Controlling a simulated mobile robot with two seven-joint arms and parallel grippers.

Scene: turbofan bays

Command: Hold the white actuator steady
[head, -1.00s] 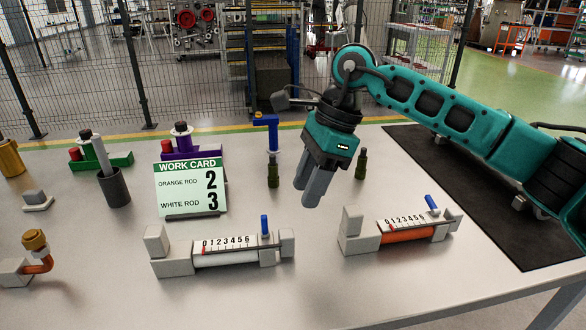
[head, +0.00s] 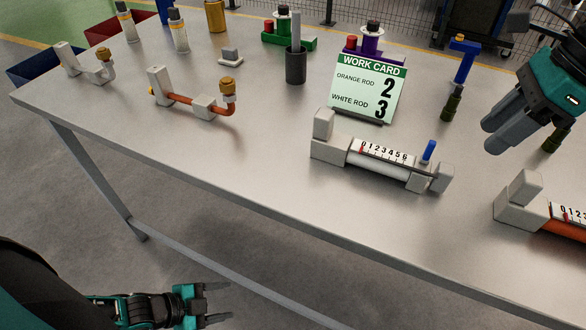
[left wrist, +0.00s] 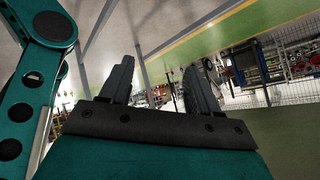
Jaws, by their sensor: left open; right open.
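The white actuator (head: 378,168) lies on the table in the head view, with a white rod, a 0 to 6 scale, grey end blocks and a blue lever (head: 428,151). The orange actuator (head: 565,226) is cut off at the right edge. The work card (head: 366,88) reads orange rod 2, white rod 3. My right gripper (head: 492,140) is open and empty above the table, right of the white actuator and apart from it. My left gripper (head: 222,303) is open and empty, low in front of the table; its fingers also show in the left wrist view (left wrist: 155,85).
A pipe fitting with an orange tube (head: 188,101) and a grey one (head: 92,68) stand on the left part of the table (head: 230,150). The table's front edge lies between my left gripper and the actuators.

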